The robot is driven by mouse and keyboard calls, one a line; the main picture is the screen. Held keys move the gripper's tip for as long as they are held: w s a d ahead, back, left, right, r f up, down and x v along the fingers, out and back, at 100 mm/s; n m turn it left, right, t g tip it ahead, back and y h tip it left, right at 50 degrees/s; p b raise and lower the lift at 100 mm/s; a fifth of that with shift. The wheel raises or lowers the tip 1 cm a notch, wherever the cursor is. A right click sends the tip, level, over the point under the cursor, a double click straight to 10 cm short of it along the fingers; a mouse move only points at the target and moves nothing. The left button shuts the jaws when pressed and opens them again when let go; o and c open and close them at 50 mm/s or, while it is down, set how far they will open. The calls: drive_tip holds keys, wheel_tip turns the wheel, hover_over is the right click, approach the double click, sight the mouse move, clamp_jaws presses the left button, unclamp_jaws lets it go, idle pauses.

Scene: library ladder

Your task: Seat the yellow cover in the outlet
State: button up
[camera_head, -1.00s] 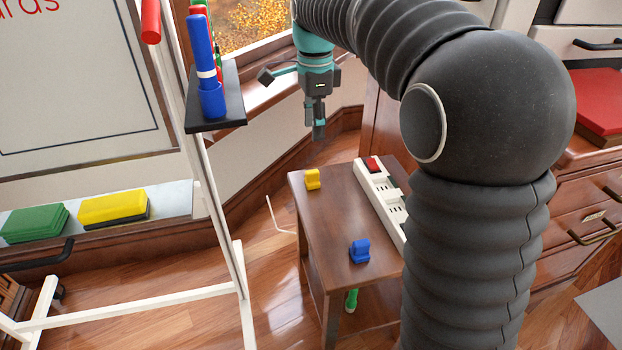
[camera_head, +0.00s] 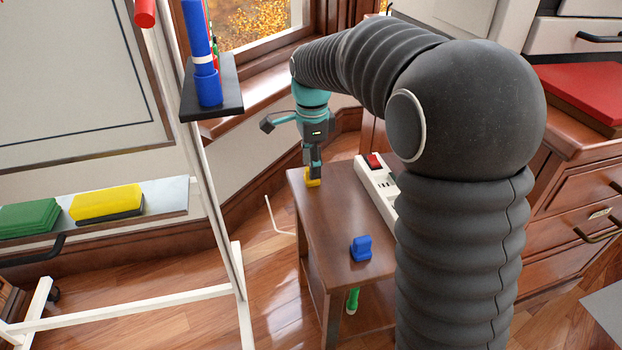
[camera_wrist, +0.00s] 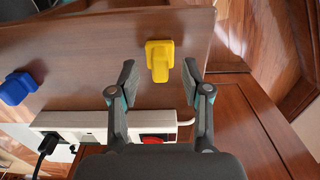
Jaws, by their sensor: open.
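The yellow cover (camera_head: 313,182) stands on the small wooden side table near its far left corner. In the wrist view the yellow cover (camera_wrist: 159,60) lies between and slightly beyond my open fingertips, with a gap on both sides. My gripper (camera_head: 312,172) is open and low over the cover in the head view; it also shows in the wrist view (camera_wrist: 160,78). The outlet is a white power strip (camera_head: 377,187) with a red switch, along the table's right side. In the wrist view the strip (camera_wrist: 85,123) lies between the cover and my gripper's base, with a black plug at its left.
A blue cover (camera_head: 361,248) stands on the side table (camera_head: 335,225) nearer the front; it is at left in the wrist view (camera_wrist: 17,88). Wooden drawers (camera_head: 560,190) stand right.

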wheel_tip(320, 180, down, 2)
drive_tip(key=shift+f, duration=0.1)
clamp_jaws()
